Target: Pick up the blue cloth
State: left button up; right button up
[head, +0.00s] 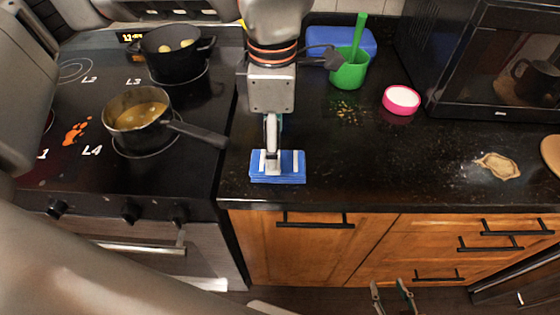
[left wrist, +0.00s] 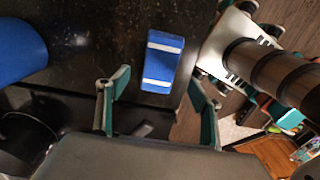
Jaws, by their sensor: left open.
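The blue cloth (head: 287,169) is a flat, folded rectangle with white stripes, lying near the front edge of the black counter. In the left wrist view the cloth (left wrist: 161,61) shows ahead, between my finger lines. My left gripper (head: 272,160) points down over the cloth and hides part of it; its open fingers also show in the left wrist view (left wrist: 160,82). I cannot tell whether they touch the cloth. My right gripper (head: 391,284) is low at the bottom edge of the head view, open and empty, in front of the cabinets and away from the cloth.
A stove with a saucepan (head: 138,118) and a black pot (head: 170,52) stands left; the saucepan's handle reaches toward the cloth. Behind are a green cup (head: 350,72), a blue container (head: 322,38) and a pink-rimmed dish (head: 401,99). A microwave (head: 500,60) is right.

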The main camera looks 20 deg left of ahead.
aim_at(293, 163)
pick_arm(q)
jog(key=f, duration=0.4)
jog(key=shift+w+d+f, duration=0.15)
jog(key=shift+d+f, duration=0.05)
jog(key=shift+d, duration=0.2)
jog(key=shift+f, duration=0.7)
jog(key=c, duration=1.2)
